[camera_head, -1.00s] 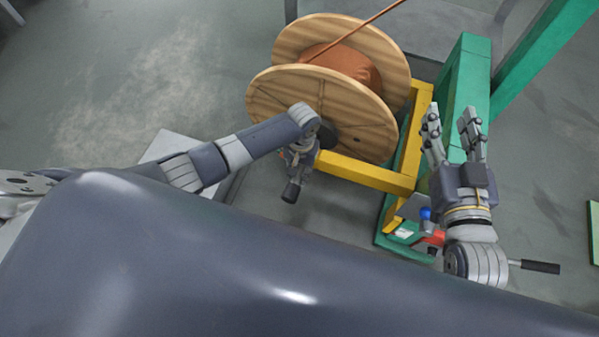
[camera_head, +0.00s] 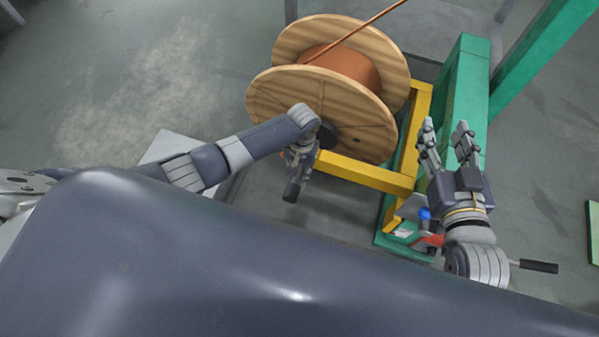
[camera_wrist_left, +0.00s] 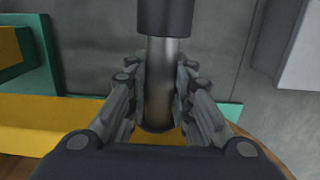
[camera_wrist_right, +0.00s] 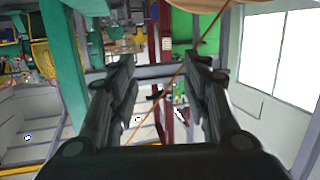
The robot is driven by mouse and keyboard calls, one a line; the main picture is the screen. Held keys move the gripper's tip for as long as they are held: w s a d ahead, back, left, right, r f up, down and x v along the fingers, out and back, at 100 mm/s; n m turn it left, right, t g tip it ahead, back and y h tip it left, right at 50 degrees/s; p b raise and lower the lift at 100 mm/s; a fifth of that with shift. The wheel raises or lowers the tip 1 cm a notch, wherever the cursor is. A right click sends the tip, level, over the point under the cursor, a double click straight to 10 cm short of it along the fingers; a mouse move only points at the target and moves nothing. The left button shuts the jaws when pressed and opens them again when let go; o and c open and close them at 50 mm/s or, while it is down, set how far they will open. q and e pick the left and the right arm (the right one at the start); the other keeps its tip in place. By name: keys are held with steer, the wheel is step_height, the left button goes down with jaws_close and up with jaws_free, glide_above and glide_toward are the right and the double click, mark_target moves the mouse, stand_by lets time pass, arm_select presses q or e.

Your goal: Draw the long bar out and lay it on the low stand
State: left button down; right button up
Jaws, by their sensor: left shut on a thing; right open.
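The long bar (camera_wrist_left: 160,85) is a grey metal rod with a dark grip at its end, in the left wrist view. In the head view the dark grip (camera_head: 292,190) sticks out toward me beside the reel. My left gripper (camera_head: 303,152) is at the near side of the reel; its fingers (camera_wrist_left: 160,100) are shut around the metal part. The bar's far end is hidden. A pale grey flat surface (camera_head: 168,146), perhaps the low stand, lies left of the reel, partly behind my left arm. My right gripper (camera_head: 445,138) is open and empty over the green frame.
A wooden reel (camera_head: 262,100) with copper wire (camera_head: 345,65) sits in a yellow frame (camera_head: 365,172). A green post (camera_head: 468,85) stands right of it. A red part with a blue knob (camera_head: 425,214) is below my right gripper.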

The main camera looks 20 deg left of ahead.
mark_target(295, 183)
arm_select(q)
steer(key=shift+w+d+r, duration=0.1)
steer(key=shift+w+r, duration=0.15)
steer(key=shift+s+f+p, duration=0.1)
steer(key=shift+s+p, duration=0.2)
steer(key=shift+s, duration=0.1)
steer(key=shift+s+p, duration=0.4)
steer(key=shift+s, duration=0.25)
steer(key=shift+s+p, duration=0.3)
steer(key=shift+p, duration=0.25)
steer(key=shift+s+p, duration=0.4)
steer(key=shift+s, duration=0.05)
steer(key=shift+s+p, duration=0.35)
steer(key=shift+s, duration=0.25)
arm_select(e)
steer(key=s+d+f+g+h, duration=0.1)
steer(key=s+d+f+g, duration=0.2)
steer(key=s+f+g, duration=0.3)
steer(key=s+d+f+g+h, duration=0.2)
steer(key=s+f+g, duration=0.3)
steer(key=s, duration=0.6)
steer(key=shift+d+f+m+g, duration=0.35)
steer(key=shift+d+f, duration=0.35)
steer(key=shift+f, duration=0.65)
stand_by(0.5)
arm_select(q)
steer(key=shift+f, duration=0.1)
